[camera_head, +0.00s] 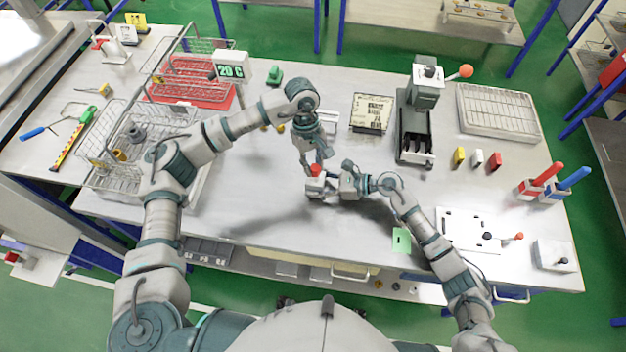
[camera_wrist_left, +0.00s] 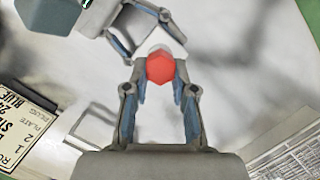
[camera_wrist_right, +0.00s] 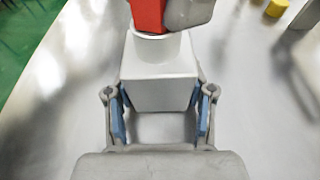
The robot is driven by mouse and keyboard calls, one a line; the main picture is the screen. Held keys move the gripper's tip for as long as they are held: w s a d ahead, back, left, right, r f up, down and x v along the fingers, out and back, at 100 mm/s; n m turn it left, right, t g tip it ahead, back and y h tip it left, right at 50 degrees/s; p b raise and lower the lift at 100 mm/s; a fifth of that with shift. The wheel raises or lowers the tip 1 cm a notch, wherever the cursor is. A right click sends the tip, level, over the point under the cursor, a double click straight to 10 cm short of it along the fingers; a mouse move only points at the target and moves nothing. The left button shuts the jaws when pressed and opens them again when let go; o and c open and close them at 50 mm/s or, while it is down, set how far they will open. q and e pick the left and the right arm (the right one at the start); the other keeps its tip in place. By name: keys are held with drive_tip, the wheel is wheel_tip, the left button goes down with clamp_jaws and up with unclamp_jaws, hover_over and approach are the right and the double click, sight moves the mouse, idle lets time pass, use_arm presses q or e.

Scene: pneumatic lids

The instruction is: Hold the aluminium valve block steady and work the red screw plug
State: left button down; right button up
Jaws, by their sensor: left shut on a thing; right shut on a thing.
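The aluminium valve block (camera_head: 314,186) is a pale grey box with a round collar on top. It is held near the table's middle, and it shows large in the right wrist view (camera_wrist_right: 158,82). My right gripper (camera_head: 333,186) is shut on its sides from the right. The red screw plug (camera_head: 315,170) is upright at the collar; it is hexagonal from above in the left wrist view (camera_wrist_left: 160,68). My left gripper (camera_head: 316,162) is shut on the plug from above. The plug's lower end is hidden in the collar, so I cannot tell how deep it sits.
A printed sheet (camera_head: 371,113), a grey press (camera_head: 424,95) with a red-ball lever and a wire rack (camera_head: 498,112) stand behind. Wire baskets (camera_head: 125,125) are at the left. A green card (camera_head: 401,240) and white plate (camera_head: 460,222) lie at front right. The table's front middle is clear.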

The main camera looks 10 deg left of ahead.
use_arm(q)
drive_tip(key=n, duration=0.4)
drive_tip(key=shift+s+a+t+h, duration=0.1)
drive_tip(key=shift+s+t+h, duration=0.15)
drive_tip(key=shift+t+h, duration=0.15)
drive_tip(key=n, duration=0.4)
drive_tip(key=shift+s+t, duration=0.15)
drive_tip(key=shift+t, duration=0.25)
drive_tip(key=shift+s+n+t, duration=0.15)
drive_tip(key=shift+n+t, duration=0.15)
drive_tip(key=shift+n, duration=0.9)
drive_tip(key=n, duration=0.2)
drive_tip(key=n+t, duration=0.1)
drive_tip(key=n, duration=0.2)
drive_tip(key=shift+s+n, duration=0.25)
drive_tip(key=shift+n, duration=0.05)
drive_tip(key=n, duration=0.3)
drive_tip(key=n+t+y, duration=0.1)
drive_tip(key=n, duration=0.1)
drive_tip(key=shift+s+d+n, duration=0.2)
drive_tip(key=shift+n, duration=0.2)
